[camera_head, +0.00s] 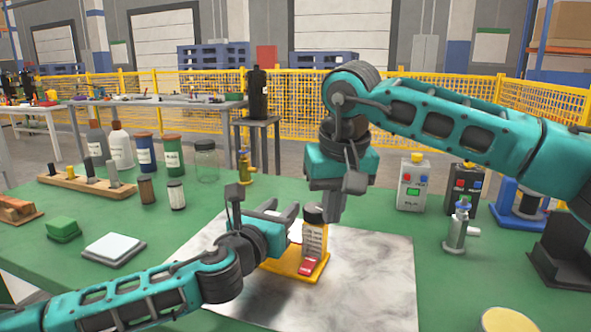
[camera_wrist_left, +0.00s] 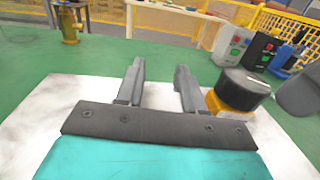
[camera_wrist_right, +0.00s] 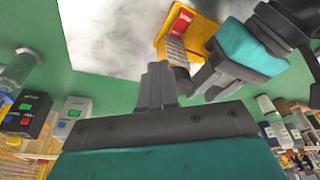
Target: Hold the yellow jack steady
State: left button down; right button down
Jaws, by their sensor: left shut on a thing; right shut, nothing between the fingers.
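The pale sheet (camera_head: 375,275) has free room right of the jack. A small grey valve (camera_head: 458,230) and two button boxes (camera_head: 412,185) stand to the right. Bottles (camera_head: 120,148), a wooden rack (camera_head: 88,186) and a green block (camera_head: 63,228) stand to the left.

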jog(key=shift+w+a, duration=0.1)
dwell(0.3)
jog(key=shift+s+a, duration=0.2)
jog(key=shift+a, duration=0.15)
jog(key=shift+s+a, duration=0.2)
jog(key=shift+a, duration=0.6)
jog(key=shift+w+a, duration=0.1)
jog(key=shift+a, duration=0.25)
dwell(0.3)
jog(key=v, duration=0.6)
jog(key=shift+w+a, duration=0.2)
jog(key=shift+w, duration=0.1)
